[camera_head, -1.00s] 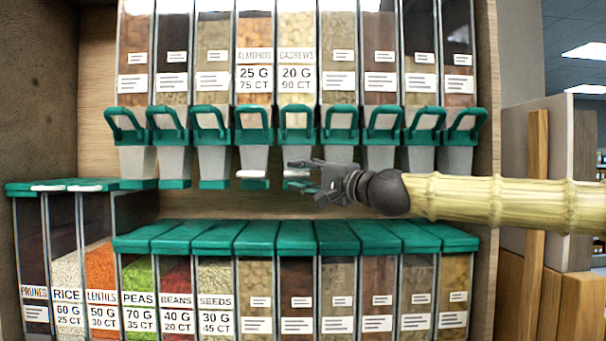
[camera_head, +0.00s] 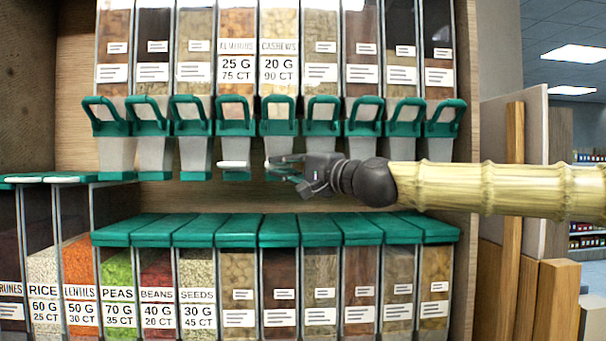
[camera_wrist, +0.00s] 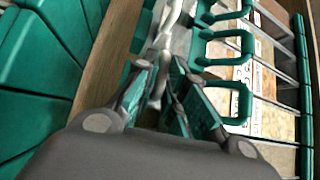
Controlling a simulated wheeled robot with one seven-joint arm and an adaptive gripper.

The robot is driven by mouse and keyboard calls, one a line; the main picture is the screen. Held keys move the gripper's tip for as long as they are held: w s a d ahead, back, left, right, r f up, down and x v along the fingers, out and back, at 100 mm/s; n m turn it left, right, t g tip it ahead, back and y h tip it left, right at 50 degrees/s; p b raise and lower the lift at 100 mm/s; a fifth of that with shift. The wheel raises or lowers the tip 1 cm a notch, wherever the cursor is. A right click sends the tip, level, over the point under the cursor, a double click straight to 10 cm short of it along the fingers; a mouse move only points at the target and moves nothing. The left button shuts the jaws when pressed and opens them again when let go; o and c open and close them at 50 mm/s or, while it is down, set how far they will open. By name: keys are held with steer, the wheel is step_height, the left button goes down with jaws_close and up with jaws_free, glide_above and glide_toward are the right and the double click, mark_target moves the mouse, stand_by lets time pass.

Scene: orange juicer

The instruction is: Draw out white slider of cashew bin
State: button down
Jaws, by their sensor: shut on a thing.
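The cashew bin (camera_head: 280,60) is in the upper row, labelled "CASHEWS 20 G 90 CT", with a green handle (camera_head: 279,127) and a grey spout below. My gripper (camera_head: 279,166) reaches in from the right just under this spout. Its fingers are shut on the white slider, which is mostly hidden by them in the head view. In the wrist view my gripper (camera_wrist: 160,82) has a pale strip between its fingers, beside the green handles.
The almond bin (camera_head: 236,60) is directly left, its white slider (camera_head: 234,164) showing under its spout. Other handled bins hang close on both sides. Green-lidded bins (camera_head: 236,230) stand below, with a narrow gap between the rows.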

steer(key=shift+s, duration=0.15)
steer(key=c, duration=1.7)
jaws_free()
steer(key=shift+s, duration=0.1)
steer(key=shift+o, duration=0.9)
steer(key=shift+s+r, duration=0.15)
steer(key=shift+s, duration=0.15)
steer(key=shift+w, duration=0.2)
steer(key=v, duration=1.2)
